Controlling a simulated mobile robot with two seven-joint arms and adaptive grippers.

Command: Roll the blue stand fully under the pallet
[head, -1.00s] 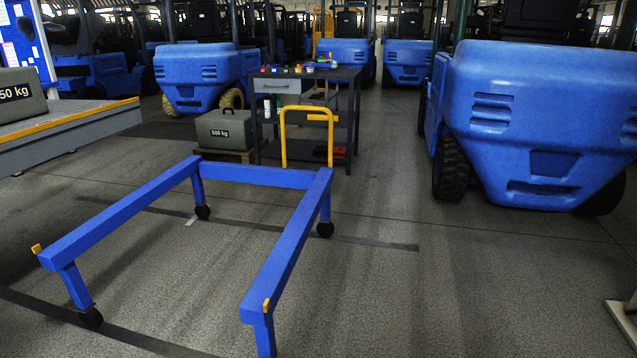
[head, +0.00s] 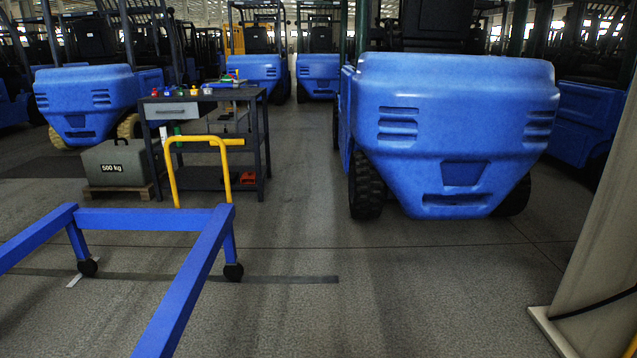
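The blue stand (head: 140,219) is an open, U-shaped frame on legs with black casters, at the lower left of the head view. Its near ends are cut off by the frame edges. A yellow push handle (head: 200,140) rises at its far side. Two casters show on the floor, one at the far left corner (head: 88,267) and one at the far right corner (head: 233,272). The raised pallet is not in view now. Neither of my grippers is in view.
A dark workbench (head: 205,97) stands behind the handle, beside a 500 kg weight (head: 117,163) on a small wooden pallet (head: 120,192). A large blue forklift (head: 455,130) stands right of centre. A pale post (head: 600,240) is at the right edge. Floor between stand and post is clear.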

